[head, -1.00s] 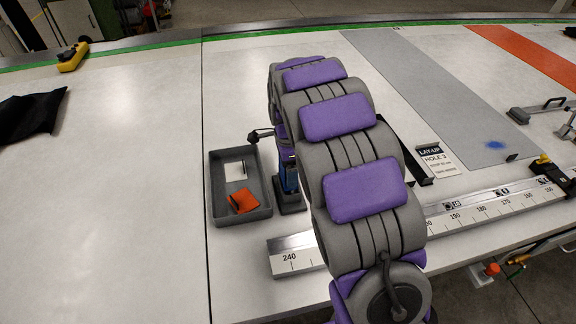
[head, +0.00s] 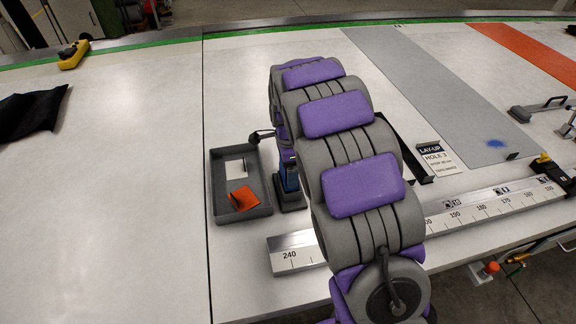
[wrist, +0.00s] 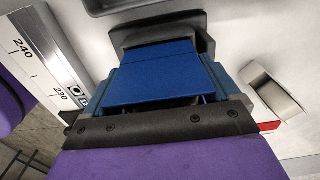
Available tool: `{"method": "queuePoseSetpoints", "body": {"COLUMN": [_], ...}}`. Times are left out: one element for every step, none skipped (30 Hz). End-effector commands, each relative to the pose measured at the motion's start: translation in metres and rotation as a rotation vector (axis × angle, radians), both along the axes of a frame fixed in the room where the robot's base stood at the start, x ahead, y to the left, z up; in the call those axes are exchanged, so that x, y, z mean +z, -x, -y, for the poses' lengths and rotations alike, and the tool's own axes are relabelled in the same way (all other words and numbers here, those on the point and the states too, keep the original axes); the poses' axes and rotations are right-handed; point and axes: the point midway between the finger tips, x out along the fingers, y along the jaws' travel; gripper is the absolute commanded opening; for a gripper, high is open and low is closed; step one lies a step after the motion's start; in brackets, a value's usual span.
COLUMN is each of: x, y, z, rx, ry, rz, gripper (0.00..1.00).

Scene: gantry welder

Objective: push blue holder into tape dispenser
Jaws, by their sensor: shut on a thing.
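The blue holder (wrist: 160,72) fills the middle of the wrist view. My gripper (wrist: 172,62) is shut on it, with a blue-grey finger along each side. A dark grey body, apparently the tape dispenser (wrist: 165,24), stands directly beyond the holder and meets its far edge. I cannot tell how deep the holder sits in it. In the head view the dark base of the dispenser (head: 291,201) shows just right of the grey tray, with a strip of the blue holder (head: 290,176) above it. My arm hides the rest there.
The grey tray (head: 214,190) holds an orange piece (head: 243,199) and a white square (head: 236,169). A metal ruler (head: 291,256) runs along the front edge. A pale slotted block (wrist: 277,91) lies right of my gripper in the wrist view. The table's left side is mostly clear.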

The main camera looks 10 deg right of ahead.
Motion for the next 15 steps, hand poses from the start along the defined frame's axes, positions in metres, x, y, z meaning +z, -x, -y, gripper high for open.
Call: {"method": "queuePoseSetpoints", "body": {"x": [-0.001,-0.002,-0.003,-0.003,-0.004,-0.005,-0.006,-0.006,-0.007,-0.008,-0.009,-0.009,-0.010,-0.011,-0.012], "y": [0.000,0.000,0.000,0.000,0.000,0.000,0.000,0.000,0.000,0.001,0.001,0.001,0.001,0.001,0.001], "z": [0.000,0.000,0.000,0.000,0.000,0.000,0.000,0.000,0.000,0.000,0.000,0.000,0.000,0.000,0.000], "rx": [0.000,0.000,0.000,0.000,0.000,0.000,0.000,0.000,0.000,0.000,0.000,0.000,0.000,0.000,0.000], "ry": [0.000,0.000,0.000,0.000,0.000,0.000,0.000,0.000,0.000,0.000,0.000,0.000,0.000,0.000,0.000], "rz": [-0.001,0.000,-0.001,-0.001,-0.001,-0.001,-0.001,-0.001,-0.001,-0.002,-0.002,-0.002,-0.002,-0.002,-0.002], "gripper": [0.53,0.53,0.53,0.53,0.53,0.53,0.53,0.53,0.53,0.53,0.53,0.53,0.53,0.53,0.53]}}
